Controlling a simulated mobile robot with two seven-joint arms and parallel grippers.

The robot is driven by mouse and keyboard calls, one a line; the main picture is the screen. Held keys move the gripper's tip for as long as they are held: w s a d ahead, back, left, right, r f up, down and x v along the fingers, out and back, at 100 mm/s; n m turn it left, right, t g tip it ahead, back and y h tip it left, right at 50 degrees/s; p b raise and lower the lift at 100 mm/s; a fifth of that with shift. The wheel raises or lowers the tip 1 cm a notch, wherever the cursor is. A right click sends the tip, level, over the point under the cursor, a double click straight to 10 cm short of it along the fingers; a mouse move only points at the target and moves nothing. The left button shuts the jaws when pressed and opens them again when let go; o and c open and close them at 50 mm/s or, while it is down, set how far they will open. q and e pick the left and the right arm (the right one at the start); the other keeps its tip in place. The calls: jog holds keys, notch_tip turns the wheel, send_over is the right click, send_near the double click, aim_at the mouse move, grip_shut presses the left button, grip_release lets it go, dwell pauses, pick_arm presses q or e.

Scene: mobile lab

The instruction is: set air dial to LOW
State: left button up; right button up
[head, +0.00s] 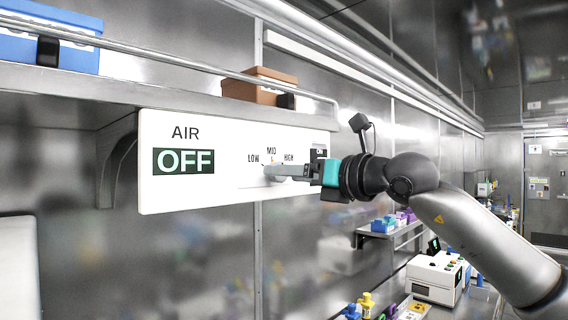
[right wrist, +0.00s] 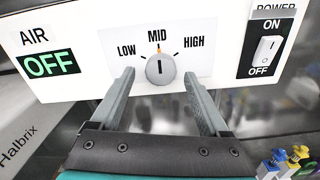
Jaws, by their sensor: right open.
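The white air panel (head: 225,195) hangs under a shelf in the head view, with a dark display reading OFF (head: 183,161). Its round grey dial (right wrist: 160,69) sits below the printed LOW, MID and HIGH marks in the right wrist view. The dial's dark pointer line stands upright, toward MID, with a small orange mark above it. My right gripper (right wrist: 158,77) is open, with one finger on each side of the dial and gaps showing between. My left gripper is not in view.
A power rocker switch (right wrist: 268,50) with ON and OFF labels is on the panel right of the dial. A shelf (head: 200,90) above holds a blue box (head: 50,45) and a brown box (head: 258,85). A white machine (head: 435,278) stands on the bench at lower right.

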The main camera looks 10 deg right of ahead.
jog(key=shift+x, duration=0.95)
grip_shut()
